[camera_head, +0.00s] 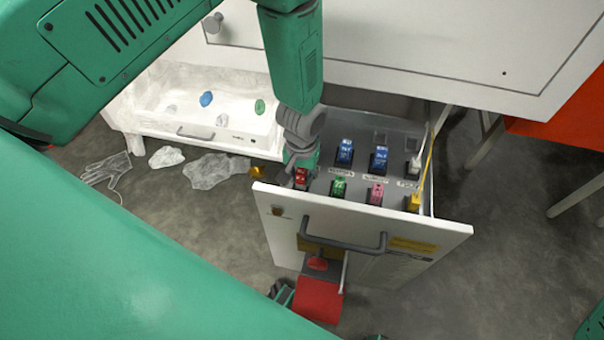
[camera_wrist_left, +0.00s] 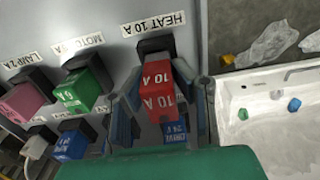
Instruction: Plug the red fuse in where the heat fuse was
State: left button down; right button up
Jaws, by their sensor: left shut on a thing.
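The red fuse (camera_head: 301,175), marked 10 A, is between the fingers of my left gripper (camera_head: 300,165) at the near left corner of the open drawer. In the left wrist view the red fuse (camera_wrist_left: 158,92) shows large, with the left gripper's fingers (camera_wrist_left: 165,100) on both sides of it. Its far end meets the dark socket (camera_wrist_left: 155,46) beside the HEAT 10 A label (camera_wrist_left: 153,24). I cannot tell if it is fully seated. A blue fuse (camera_wrist_left: 174,131) marked DRIVE 24V shows partly past it.
A white tray (camera_head: 148,126) stands at left. Clear film and a glove (camera_head: 107,169) lie on the floor.

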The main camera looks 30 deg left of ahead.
pick_arm(q)
jog(key=shift+f+b, duration=0.4)
jog(key=shift+f, duration=0.4)
jog(key=c, duration=1.3)
grip_release()
jog(key=shift+r, duration=0.15)
notch_tip(320, 180, up, 12)
jog(key=shift+f, duration=0.1)
